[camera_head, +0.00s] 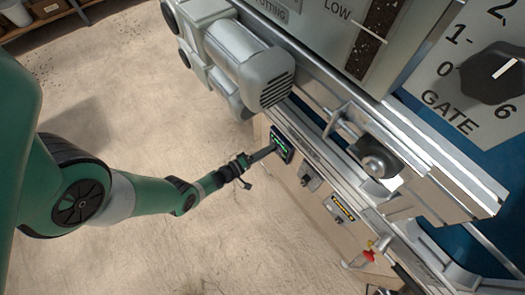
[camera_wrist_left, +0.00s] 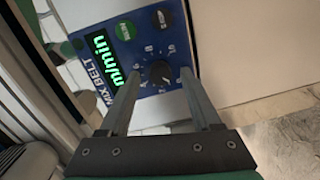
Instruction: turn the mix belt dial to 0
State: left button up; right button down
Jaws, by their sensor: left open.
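The mix belt panel (camera_head: 282,144) is a small dark box with a green-lit display on the side of the machine. In the left wrist view its blue face (camera_wrist_left: 146,92) carries the words MIX BELT, a green m/min display (camera_wrist_left: 104,58) and a black dial (camera_wrist_left: 160,73) with small numbers around it. I cannot tell which number the dial points to. My left gripper (camera_head: 266,153) is at the panel; in the wrist view its open fingers (camera_wrist_left: 160,73) lie on either side of the dial. I cannot tell whether they touch it. My right gripper is not in view.
On the panel are a green button (camera_wrist_left: 125,30) and a black knob (camera_wrist_left: 161,18). A large GATE dial (camera_head: 494,73) is at the upper right. A grey motor (camera_head: 248,62) juts out above my left gripper. A red valve handle (camera_head: 369,255) is lower along the machine. The floor at left is clear.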

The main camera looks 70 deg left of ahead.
pick_arm(q)
jog(key=p+v, duration=0.3)
jog(key=v, duration=0.8)
jog(key=shift+s, duration=0.25)
jog(key=shift+d+r, duration=0.1)
